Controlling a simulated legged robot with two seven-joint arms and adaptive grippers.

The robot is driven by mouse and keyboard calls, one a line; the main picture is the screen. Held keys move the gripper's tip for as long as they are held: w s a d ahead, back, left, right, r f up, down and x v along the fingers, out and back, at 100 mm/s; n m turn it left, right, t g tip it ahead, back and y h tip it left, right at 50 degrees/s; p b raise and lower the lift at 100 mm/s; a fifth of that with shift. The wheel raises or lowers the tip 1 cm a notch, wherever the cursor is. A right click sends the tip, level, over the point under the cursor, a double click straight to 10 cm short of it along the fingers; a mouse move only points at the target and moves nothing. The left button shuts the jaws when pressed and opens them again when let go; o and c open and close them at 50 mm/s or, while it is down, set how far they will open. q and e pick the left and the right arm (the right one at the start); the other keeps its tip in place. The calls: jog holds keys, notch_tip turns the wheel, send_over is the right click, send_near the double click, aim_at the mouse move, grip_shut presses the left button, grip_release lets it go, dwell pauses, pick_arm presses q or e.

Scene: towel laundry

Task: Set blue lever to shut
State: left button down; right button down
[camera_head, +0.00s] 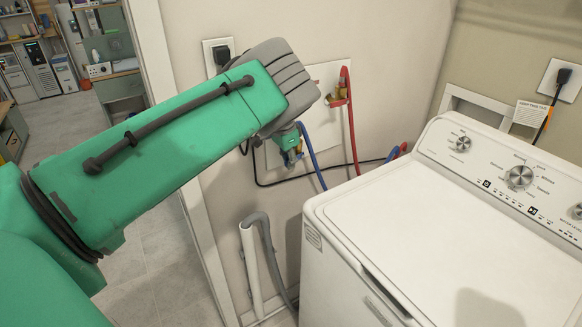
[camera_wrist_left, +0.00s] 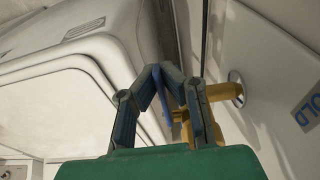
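The blue lever (camera_wrist_left: 161,92) shows in the left wrist view as a narrow blue strip between my left gripper's fingertips. The yellow brass cold-water valve (camera_wrist_left: 224,92) is just right of the fingers and joins the wall panel. My left gripper (camera_wrist_left: 161,70) has its two fingers bent inward, with tips close together on either side of the lever, and looks shut on it. In the head view my left gripper (camera_head: 291,157) is at the wall, above the blue hose (camera_head: 313,165); my arm and wrist hide most of the valve. My right gripper is in neither view.
The white washing machine (camera_head: 400,212) stands close on the right. A red hose (camera_head: 352,125) hangs from a second valve with a red handle (camera_head: 343,82), right of my gripper. A grey drain hose (camera_head: 268,250) runs down the wall. A doorway opens at left.

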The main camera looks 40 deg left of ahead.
pick_arm(q)
jog(key=shift+w+r+g+y+b, duration=0.15)
jog(key=shift+r+g+y+b, duration=0.15)
jog(key=shift+g+y+b, duration=0.25)
jog(key=shift+r+g, duration=0.15)
jog(key=shift+g, duration=0.1)
jog(key=shift+r, duration=0.15)
jog(key=c, duration=2.2)
grip_release()
jog(key=o, duration=0.5)
